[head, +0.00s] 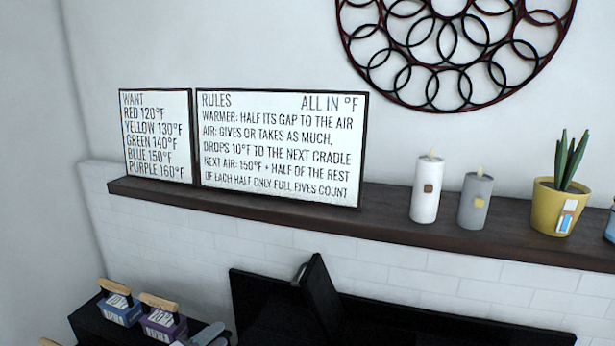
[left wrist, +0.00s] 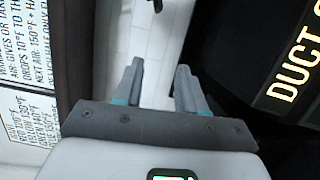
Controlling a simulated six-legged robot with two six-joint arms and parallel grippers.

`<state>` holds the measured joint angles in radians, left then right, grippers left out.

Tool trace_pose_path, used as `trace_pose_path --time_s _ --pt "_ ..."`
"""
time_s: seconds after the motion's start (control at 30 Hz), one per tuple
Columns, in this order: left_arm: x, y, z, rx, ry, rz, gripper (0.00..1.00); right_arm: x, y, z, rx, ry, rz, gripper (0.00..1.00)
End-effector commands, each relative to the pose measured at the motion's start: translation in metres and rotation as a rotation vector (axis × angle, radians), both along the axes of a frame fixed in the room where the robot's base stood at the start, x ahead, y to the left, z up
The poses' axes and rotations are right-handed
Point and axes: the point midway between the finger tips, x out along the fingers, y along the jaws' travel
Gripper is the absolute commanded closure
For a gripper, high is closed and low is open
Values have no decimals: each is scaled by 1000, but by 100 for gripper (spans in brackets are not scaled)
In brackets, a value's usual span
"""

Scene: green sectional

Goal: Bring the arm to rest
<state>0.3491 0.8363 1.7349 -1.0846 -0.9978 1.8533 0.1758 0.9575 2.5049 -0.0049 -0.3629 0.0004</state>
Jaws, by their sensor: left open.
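My left gripper shows at the bottom edge of the head view (head: 212,335), partly cut off, just right of a purple block. In the left wrist view my left gripper (left wrist: 159,82) is open, its two grey fingers apart with nothing between them. Pale tiled wall shows beyond the gap. Most of the left arm is out of the head view. My right gripper is in neither view.
A dark shelf (head: 400,225) bears the WANT sign (head: 157,137), RULES sign (head: 282,147), two candles and a yellow plant pot (head: 553,207). Below are a blue block (head: 120,310), a purple block (head: 163,324) and a black panel (head: 400,310). Black surface lettered DUCT (left wrist: 295,65) lies right of the fingers.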

Motion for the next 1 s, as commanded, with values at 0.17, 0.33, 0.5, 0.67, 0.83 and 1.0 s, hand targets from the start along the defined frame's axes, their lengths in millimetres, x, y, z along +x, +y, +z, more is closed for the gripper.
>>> trace_pose_path --time_s 0.17,0.33,0.5,0.67,0.83,1.0 --pt "-20 -17 -68 161 80 45 60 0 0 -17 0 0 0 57" --pt "-65 -37 -148 393 213 23 60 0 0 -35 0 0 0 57" --pt "-162 -66 -245 707 413 -174 60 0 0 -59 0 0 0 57" --pt "-266 -85 -297 915 554 -472 60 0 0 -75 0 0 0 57" --pt "-338 -94 -313 1000 619 -712 60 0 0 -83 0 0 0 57" --pt "-358 -95 -313 1018 630 -787 60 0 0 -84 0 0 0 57"
